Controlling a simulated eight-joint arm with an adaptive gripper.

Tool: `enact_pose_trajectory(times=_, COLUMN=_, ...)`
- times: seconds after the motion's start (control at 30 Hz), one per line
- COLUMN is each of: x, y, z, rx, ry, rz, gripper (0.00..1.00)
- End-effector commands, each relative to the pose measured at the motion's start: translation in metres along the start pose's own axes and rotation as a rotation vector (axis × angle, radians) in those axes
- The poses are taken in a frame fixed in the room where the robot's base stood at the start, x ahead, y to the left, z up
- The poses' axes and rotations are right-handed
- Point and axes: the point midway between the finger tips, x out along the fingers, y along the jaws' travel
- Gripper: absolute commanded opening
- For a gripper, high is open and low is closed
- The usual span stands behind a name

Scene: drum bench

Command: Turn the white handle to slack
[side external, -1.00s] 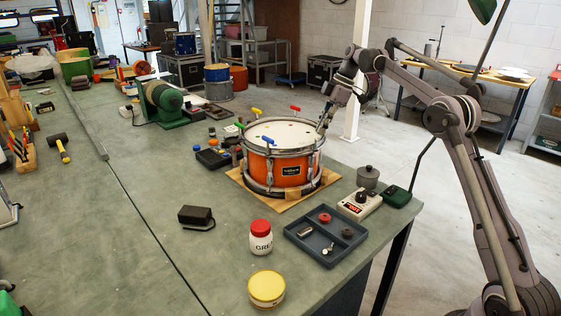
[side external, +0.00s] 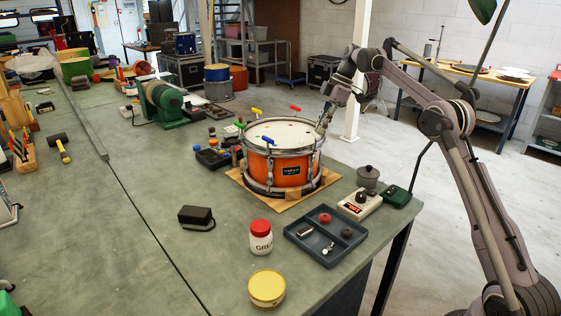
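An orange snare drum (side external: 290,168) with a white head and chrome hoops stands on a wooden board (side external: 262,204) near the bench's right edge. Coloured T-handles stand around its rim: yellow (side external: 255,113), red (side external: 295,108) and blue (side external: 268,141). I cannot make out a white handle; it may be hidden at my gripper. My gripper (side external: 321,129) points down at the drum's right rim. Its fingertips are too small and dark to tell whether they are open or shut, or whether they touch anything.
A dark tray (side external: 290,232) with small parts, a meter box (side external: 360,205), a grey lidded pot (side external: 368,177) and a green box (side external: 397,196) stand in front and right of the drum. A red-lidded jar (side external: 261,240) is nearer.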

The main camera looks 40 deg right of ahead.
Motion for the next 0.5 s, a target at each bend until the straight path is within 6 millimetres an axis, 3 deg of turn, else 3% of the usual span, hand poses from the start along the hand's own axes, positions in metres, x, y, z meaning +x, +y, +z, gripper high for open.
enact_pose_trajectory(times=0.5, x=0.0017, y=0.0014, z=-0.0054, rx=-0.051, ry=0.007, rz=-0.019, gripper=0.0)
